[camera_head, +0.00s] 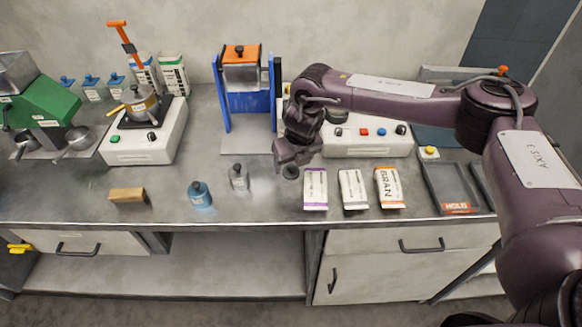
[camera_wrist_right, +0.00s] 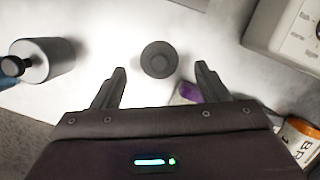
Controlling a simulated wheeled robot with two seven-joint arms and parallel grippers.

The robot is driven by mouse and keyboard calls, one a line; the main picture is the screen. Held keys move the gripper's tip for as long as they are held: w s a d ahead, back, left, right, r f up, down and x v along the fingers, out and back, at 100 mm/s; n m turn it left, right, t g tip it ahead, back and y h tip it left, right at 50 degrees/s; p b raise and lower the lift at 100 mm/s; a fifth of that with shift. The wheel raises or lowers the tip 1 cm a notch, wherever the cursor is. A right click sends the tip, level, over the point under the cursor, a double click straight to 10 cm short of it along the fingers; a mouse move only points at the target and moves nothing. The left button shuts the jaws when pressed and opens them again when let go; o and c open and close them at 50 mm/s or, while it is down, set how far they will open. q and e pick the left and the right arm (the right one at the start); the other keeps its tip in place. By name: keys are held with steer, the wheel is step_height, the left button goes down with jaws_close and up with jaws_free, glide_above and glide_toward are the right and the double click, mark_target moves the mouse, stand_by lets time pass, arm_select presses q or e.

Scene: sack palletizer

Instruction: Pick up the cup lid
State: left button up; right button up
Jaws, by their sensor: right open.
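The cup lid, a small dark grey round piece with a knob (camera_wrist_right: 159,59), lies on the steel bench. In the head view the cup lid (camera_head: 291,172) shows just right of the right gripper's tip and left of the purple-marked sack. My right gripper (camera_head: 283,158) is above the bench near the lid. In the right wrist view my right gripper (camera_wrist_right: 160,85) is open and empty, and the lid sits between and just beyond its two fingertips. My left gripper is not in view.
A white control box (camera_head: 367,147) and a blue-framed press (camera_head: 248,122) are behind. A dark tray (camera_head: 452,185) lies right.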

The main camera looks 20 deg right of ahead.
mark_target(291, 169)
steer(key=shift+x, duration=1.35)
steer(key=c, duration=1)
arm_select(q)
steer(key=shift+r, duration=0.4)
arm_select(e)
steer(key=shift+c, duration=0.3)
steer(key=shift+r, duration=0.15)
